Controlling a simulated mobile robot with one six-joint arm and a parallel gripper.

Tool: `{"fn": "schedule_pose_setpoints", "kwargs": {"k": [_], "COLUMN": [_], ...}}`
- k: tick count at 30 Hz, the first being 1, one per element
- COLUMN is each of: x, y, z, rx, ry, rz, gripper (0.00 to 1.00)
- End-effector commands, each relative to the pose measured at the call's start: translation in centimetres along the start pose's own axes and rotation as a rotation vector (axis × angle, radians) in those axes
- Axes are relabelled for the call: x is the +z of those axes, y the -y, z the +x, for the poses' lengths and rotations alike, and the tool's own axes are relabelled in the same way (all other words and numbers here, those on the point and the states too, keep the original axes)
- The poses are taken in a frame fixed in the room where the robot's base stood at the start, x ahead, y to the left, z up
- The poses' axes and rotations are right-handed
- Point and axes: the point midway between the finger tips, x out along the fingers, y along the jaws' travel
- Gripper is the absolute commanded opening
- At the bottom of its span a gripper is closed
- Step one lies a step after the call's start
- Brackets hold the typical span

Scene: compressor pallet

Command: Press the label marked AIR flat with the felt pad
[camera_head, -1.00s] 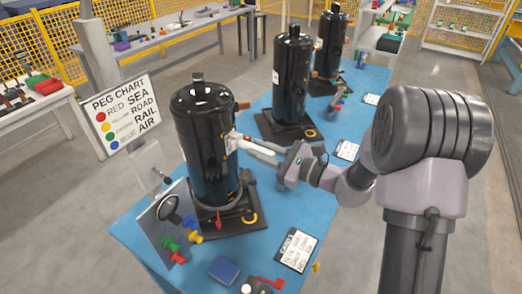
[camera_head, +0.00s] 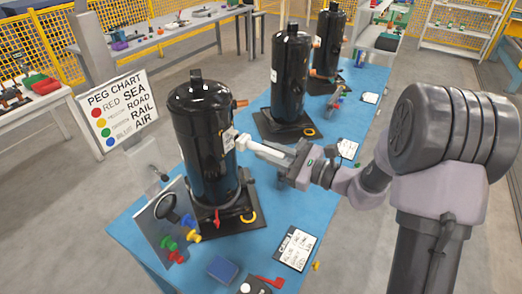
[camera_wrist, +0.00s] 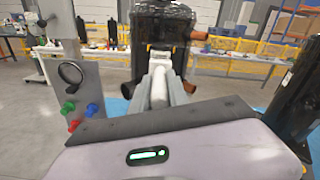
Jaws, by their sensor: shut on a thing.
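The nearest black compressor (camera_head: 203,150) stands upright on a dark base on the blue pallet top (camera_head: 140,225). A small white label (camera_head: 229,139) is on its right side; its lettering is too small to read. My gripper (camera_head: 272,152) is shut on a pale, block-like tool, which I take as the felt pad (camera_head: 250,145). The pad's tip points at the label, seemingly just right of it with a small gap.
A peg chart sign (camera_head: 118,112) stands at left, pairing blue with AIR. A blue block (camera_head: 222,268), a card (camera_head: 296,248) and a red tool (camera_head: 270,281) lie in front. Two more compressors stand behind.

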Motion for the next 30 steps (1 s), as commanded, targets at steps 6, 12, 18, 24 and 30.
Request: {"fn": "schedule_pose_setpoints", "kwargs": {"k": [6, 12, 18, 24, 30], "x": [0.1, -0.3, -1.2, -1.4, -1.3], "y": [0.0, -0.1, -0.5, -0.5, -0.5], "z": [-0.1, 0.4, 1.9, 2.5, 2.5], "rx": [0.001, 0.001, 0.002, 0.000, 0.000], "ry": [0.001, 0.001, 0.002, 0.002, 0.002], "rz": [0.000, -0.001, -0.003, -0.003, -0.003], "gripper": [0.00, 0.00, 0.00, 0.00, 0.00]}}
